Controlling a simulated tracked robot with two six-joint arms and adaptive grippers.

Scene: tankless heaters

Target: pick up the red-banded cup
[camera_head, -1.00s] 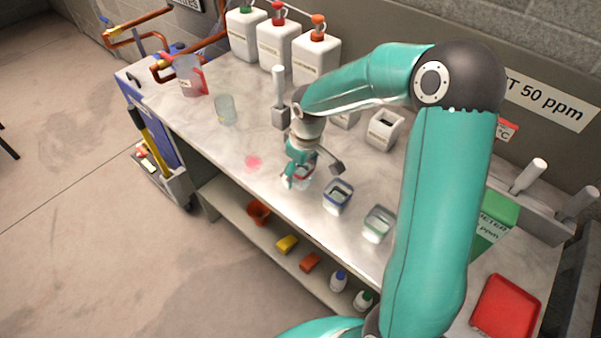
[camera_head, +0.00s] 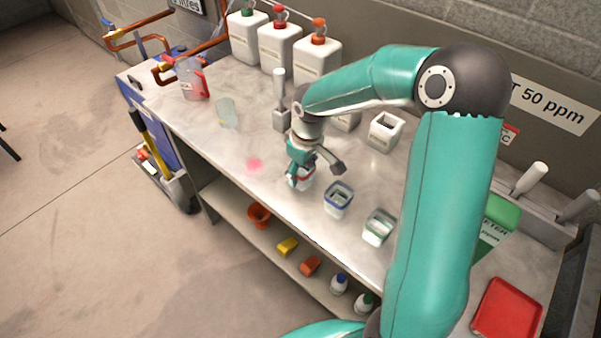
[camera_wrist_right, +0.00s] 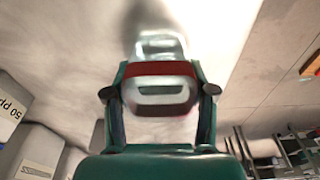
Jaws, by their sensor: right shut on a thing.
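The red-banded cup (camera_wrist_right: 160,70) is between the two fingers of my right gripper (camera_wrist_right: 160,90) in the right wrist view, with a finger on each side of it. In the head view my right gripper (camera_head: 299,178) points down over the bench and is shut on the cup (camera_head: 306,180), which is partly hidden behind the fingers. I cannot tell whether the cup's base touches the bench top. My left gripper does not show in either view.
A blue-rimmed cup (camera_head: 338,200) and a green-rimmed cup (camera_head: 379,227) stand to the right of the gripper. A clear beaker (camera_head: 227,113) and a pitcher (camera_head: 191,80) stand to the left. A pink spot (camera_head: 254,164) marks the bench. A red tray (camera_head: 507,308) lies at front right.

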